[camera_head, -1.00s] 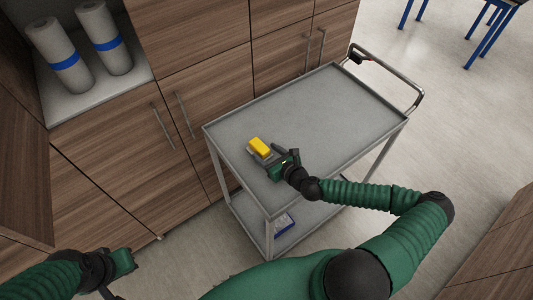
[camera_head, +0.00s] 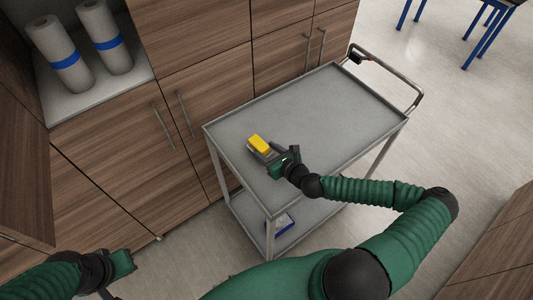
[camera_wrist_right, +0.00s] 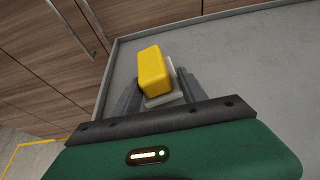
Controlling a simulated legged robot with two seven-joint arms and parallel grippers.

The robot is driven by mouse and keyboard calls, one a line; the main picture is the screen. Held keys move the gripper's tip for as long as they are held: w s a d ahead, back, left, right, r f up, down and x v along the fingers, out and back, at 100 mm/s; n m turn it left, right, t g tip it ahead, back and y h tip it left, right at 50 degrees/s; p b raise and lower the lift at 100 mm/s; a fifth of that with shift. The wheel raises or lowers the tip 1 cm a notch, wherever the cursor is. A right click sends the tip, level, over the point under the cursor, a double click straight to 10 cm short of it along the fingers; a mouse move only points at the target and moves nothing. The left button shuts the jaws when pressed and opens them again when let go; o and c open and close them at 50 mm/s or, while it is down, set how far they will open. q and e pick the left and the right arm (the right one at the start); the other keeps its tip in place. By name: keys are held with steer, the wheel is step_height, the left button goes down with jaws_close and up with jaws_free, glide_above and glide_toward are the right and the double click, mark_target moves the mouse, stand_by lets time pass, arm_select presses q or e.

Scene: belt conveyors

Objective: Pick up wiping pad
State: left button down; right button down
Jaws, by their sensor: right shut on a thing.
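The wiping pad (camera_head: 259,144) is a yellow block with a pale grey layer under it, at the left end of the grey cart's top. In the right wrist view the pad (camera_wrist_right: 153,68) sits between the two grey fingers. My right gripper (camera_head: 265,153) is shut on the pad, low at the cart top; I cannot tell whether the pad touches the surface. My left gripper (camera_head: 108,287) is at the lower left, away from the cart, and its fingers are too unclear to judge.
The cart's top (camera_head: 320,105) is otherwise bare, with a raised rim and a handle (camera_head: 412,90) at the right. Wooden cabinets (camera_head: 200,75) stand close behind it. Two paper rolls (camera_head: 60,55) stand at upper left. A blue-edged item (camera_head: 280,225) lies on the lower shelf.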

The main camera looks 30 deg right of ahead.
steer(key=shift+r, duration=0.8)
steer(key=s+a, duration=0.1)
steer(key=s, duration=0.1)
steer(key=s+a+b, duration=0.1)
steer(key=s, duration=0.1)
steer(key=s+a, duration=0.1)
steer(key=s, duration=0.2)
steer(key=shift+a+r+b, duration=0.35)
steer(key=shift+a, duration=0.05)
steer(key=s+r+p, duration=0.1)
steer(key=p, duration=0.1)
steer(key=s+a+r+p, duration=0.1)
steer(key=p, duration=0.2)
steer(key=shift+s+a, duration=0.25)
steer(key=shift+a, duration=0.05)
steer(key=s+p, duration=0.1)
steer(key=s+a+p, duration=0.1)
steer(key=s, duration=0.1)
steer(key=s+a+p, duration=0.1)
steer(key=shift+s+a+f, duration=0.15)
steer(key=shift+s+f, duration=0.1)
steer(key=shift+f, duration=0.05)
steer(key=shift+s+f, duration=0.1)
steer(key=shift+f, duration=0.1)
steer(key=c, duration=1.3)
jaws_free()
jaws_close()
